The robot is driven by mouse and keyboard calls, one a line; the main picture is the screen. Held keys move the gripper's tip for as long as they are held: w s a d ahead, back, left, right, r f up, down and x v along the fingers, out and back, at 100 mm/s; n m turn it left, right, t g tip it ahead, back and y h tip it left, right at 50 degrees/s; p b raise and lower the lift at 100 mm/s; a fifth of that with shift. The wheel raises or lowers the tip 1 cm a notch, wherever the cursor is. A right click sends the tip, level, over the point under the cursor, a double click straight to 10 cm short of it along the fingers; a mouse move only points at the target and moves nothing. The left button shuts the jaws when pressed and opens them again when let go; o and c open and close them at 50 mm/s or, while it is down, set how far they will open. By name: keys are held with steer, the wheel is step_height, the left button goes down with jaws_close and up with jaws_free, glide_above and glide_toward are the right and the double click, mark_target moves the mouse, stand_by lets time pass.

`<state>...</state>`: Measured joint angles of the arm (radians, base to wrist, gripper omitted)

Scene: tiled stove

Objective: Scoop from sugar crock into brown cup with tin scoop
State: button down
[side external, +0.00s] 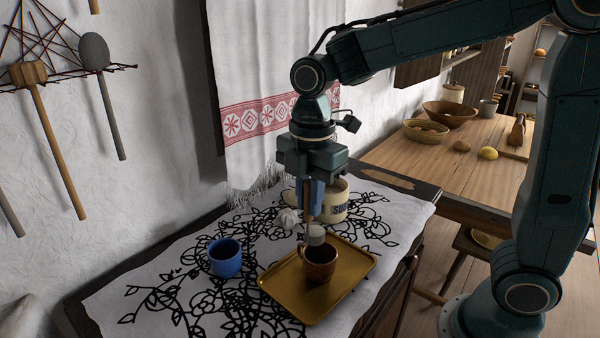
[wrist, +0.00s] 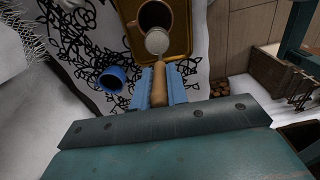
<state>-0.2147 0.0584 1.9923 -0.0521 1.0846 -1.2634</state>
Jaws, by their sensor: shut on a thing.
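My gripper (side external: 309,199) points down over the cloth and is shut on the wooden handle (wrist: 159,86) of the tin scoop. The scoop's pale metal bowl (side external: 315,235) hangs at the brown cup's rim; it also shows in the wrist view (wrist: 157,42), overlapping the cup's near edge. Whether it touches the cup or holds sugar I cannot tell. The brown cup (side external: 320,267) stands upright on a yellow tray (side external: 283,290). The cream sugar crock (side external: 336,205) with dark lettering stands behind my gripper, partly hidden by it.
A blue cup (side external: 225,258) stands left of the tray; it also shows in the wrist view (wrist: 112,79). A small white object (side external: 288,219) sits left of my gripper. A fringed towel (side external: 262,110) hangs behind. The patterned cloth's front left is clear.

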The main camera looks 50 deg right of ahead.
steer(key=shift+s+d+f+y, duration=0.1)
steer(key=shift+d+f+y, duration=0.7)
steer(key=shift+d+y, duration=0.4)
steer(key=shift+d+f+y, duration=0.75)
steer(key=shift+d+y, duration=0.15)
steer(key=shift+y, duration=0.6)
steer(key=shift+s+d+f+y, duration=0.1)
steer(key=shift+d+f+y, duration=0.25)
steer(key=shift+d+y, duration=0.5)
steer(key=shift+d+f+y, duration=0.35)
steer(key=shift+d+y, duration=0.25)
steer(key=shift+y, duration=0.45)
steer(key=shift+d+f+t+y, duration=0.15)
steer(key=shift+d+f+y, duration=0.2)
steer(key=shift+d+y, duration=0.4)
steer(key=shift+d+f+t+y, duration=0.15)
steer(key=shift+d+f+y, duration=0.2)
steer(key=shift+y, duration=0.6)
